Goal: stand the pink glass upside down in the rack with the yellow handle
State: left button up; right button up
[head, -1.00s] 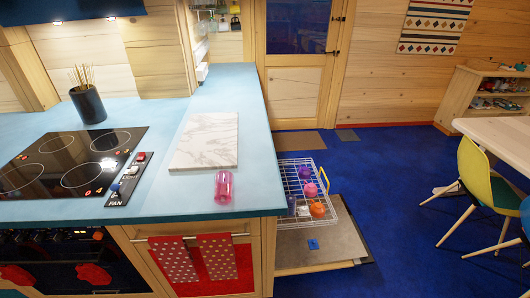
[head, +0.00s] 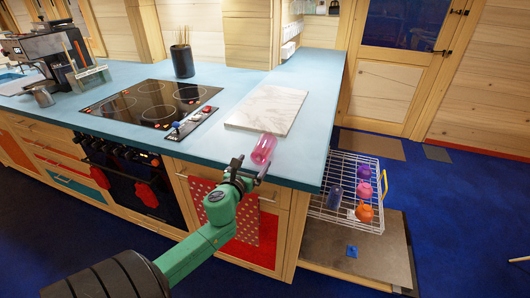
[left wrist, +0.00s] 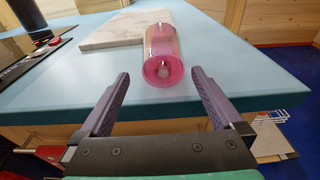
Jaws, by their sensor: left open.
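The pink glass (head: 264,148) appears to lie on its side on the blue counter near its front edge. In the left wrist view the glass (left wrist: 161,55) has one round end facing me. My left gripper (head: 250,168) is open and empty, just in front of the counter edge. In the left wrist view its fingers (left wrist: 158,95) are spread either side of the glass's line, short of it. The white wire rack (head: 346,226) is low at the right of the counter, with a yellow handle (head: 384,184) on its right side. My right gripper is not in view.
The rack holds a dark bluish glass (head: 335,195) and pink, purple and orange (head: 364,212) cups. A grey panel (head: 370,250) lies below it. A marble board (head: 267,108) is behind the glass, a hob (head: 152,103) to its left.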

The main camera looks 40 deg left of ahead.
aim_at(263, 150)
pick_arm(q)
jog(key=x, duration=0.8)
jog(key=shift+w, duration=0.15)
jog(key=shift+w+f, duration=0.1)
jog(key=shift+w, duration=0.3)
jog(key=shift+s, duration=0.1)
jog(key=c, duration=1.5)
